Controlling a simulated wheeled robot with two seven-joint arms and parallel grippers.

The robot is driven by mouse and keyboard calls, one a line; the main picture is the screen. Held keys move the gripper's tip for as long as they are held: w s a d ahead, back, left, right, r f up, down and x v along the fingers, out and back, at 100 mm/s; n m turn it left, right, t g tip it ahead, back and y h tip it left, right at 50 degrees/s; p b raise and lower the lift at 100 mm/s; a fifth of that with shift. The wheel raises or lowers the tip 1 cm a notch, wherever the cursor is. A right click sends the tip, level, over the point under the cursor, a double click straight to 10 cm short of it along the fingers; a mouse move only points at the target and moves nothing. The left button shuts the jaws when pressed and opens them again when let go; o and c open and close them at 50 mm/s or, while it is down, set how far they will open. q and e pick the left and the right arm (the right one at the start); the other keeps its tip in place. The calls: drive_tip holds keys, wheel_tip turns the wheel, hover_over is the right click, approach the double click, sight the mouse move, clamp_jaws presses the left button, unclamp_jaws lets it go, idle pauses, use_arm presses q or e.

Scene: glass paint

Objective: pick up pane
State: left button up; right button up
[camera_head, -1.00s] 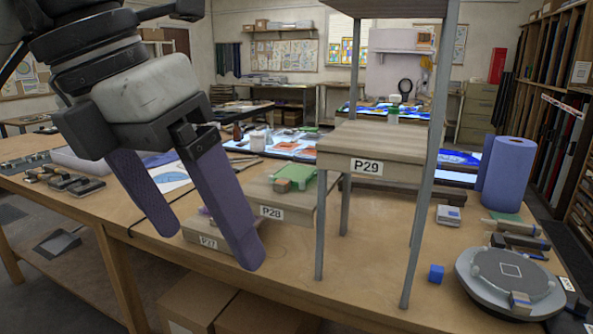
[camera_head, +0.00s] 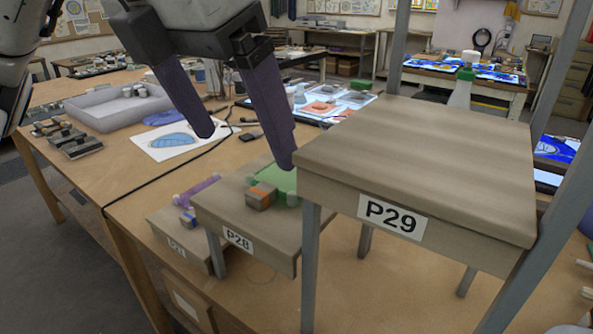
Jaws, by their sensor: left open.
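My left gripper (camera_head: 243,148) comes in from the upper left with its two purple-grey fingers spread and nothing between them. A green pane-like piece (camera_head: 285,183) lies on the middle stand, P28 (camera_head: 235,210), partly hidden by the finger nearer the stands. A small block with an orange top (camera_head: 261,195) sits against it. A purple pane-like piece (camera_head: 197,190) lies on the lower stand, P27 (camera_head: 172,240), with a small blue and yellow block (camera_head: 188,217) beside it. The fingertips appear above and behind these stands. Which piece the task means, I cannot tell. My right gripper is out of view.
The tall stand P29 (camera_head: 420,160) has a bare top and grey posts rising at the right. A grey tray (camera_head: 120,106), dark blocks (camera_head: 75,143) and a sheet with a blue drawing (camera_head: 172,140) lie at the left. The table front right is mostly clear.

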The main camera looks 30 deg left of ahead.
sight(265, 187)
use_arm(q)
drive_tip(key=shift+x, duration=0.8)
drive_tip(key=shift+f, duration=0.4)
drive_tip(key=p+x, duration=0.1)
drive_tip(key=x, duration=0.4)
drive_tip(key=shift+s+d, duration=0.1)
drive_tip(key=shift+d, duration=0.05)
drive_tip(key=shift+w+f, duration=0.2)
drive_tip(key=shift+f, duration=0.15)
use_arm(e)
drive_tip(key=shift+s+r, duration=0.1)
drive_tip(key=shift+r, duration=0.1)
use_arm(q)
drive_tip(key=c, duration=1.2)
drive_tip(key=shift+o, duration=0.2)
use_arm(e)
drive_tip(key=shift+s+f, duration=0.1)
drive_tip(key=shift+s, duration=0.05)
use_arm(q)
drive_tip(key=shift+r, duration=0.1)
